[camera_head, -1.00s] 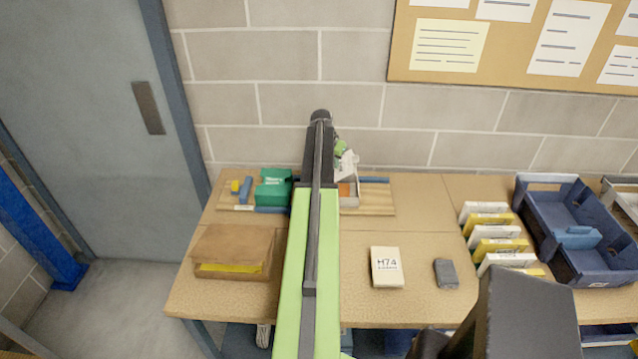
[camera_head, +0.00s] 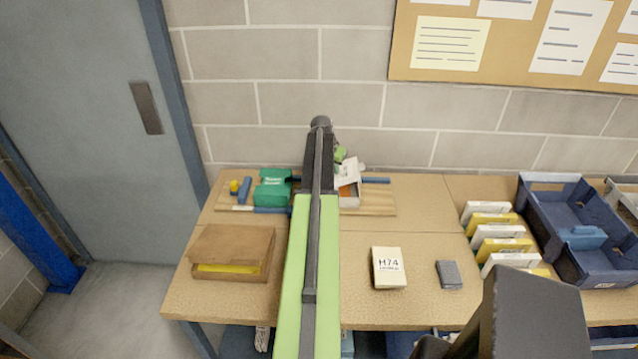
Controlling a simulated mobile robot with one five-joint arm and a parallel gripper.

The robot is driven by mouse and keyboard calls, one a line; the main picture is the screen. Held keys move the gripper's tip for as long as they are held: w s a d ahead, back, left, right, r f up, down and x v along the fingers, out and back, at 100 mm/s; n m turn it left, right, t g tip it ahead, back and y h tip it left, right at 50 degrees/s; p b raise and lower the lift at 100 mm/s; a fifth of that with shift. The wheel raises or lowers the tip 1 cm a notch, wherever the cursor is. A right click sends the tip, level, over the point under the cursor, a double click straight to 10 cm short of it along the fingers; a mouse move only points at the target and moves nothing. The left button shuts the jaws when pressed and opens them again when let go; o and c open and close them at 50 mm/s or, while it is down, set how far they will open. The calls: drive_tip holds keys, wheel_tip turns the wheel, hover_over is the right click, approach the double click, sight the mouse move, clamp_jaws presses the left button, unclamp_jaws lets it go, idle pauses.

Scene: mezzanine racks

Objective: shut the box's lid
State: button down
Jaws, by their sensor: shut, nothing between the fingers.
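A small white box (camera_head: 350,201) stands on the wooden board at the back of the bench, just right of my arm. Its white lid (camera_head: 347,173) is raised and tilted over the box, not flat on it. A bit of orange shows beneath the lid. My arm covers the box's left side. My gripper (camera_head: 340,154) is at the far end of the arm, mostly hidden behind it. Its green tip shows just above the lid's upper edge, close to it; I cannot tell whether they touch. The gripper is shut and empty.
A green box (camera_head: 272,188) and blue tools lie left of my arm on the board (camera_head: 376,202). A brown box (camera_head: 232,250) is at the front left. A cream H74 packet (camera_head: 388,267), a grey block (camera_head: 448,274) and a blue crate (camera_head: 560,260) are right. The wall stands close behind.

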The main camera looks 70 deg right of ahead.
drive_tip(key=shift+f+b, duration=2.1)
drive_tip(key=shift+f, duration=0.1)
drive_tip(key=shift+r, duration=0.2)
wheel_tip(320, 180, up, 19)
drive_tip(key=p, duration=1.9)
drive_tip(key=shift+f, duration=0.2)
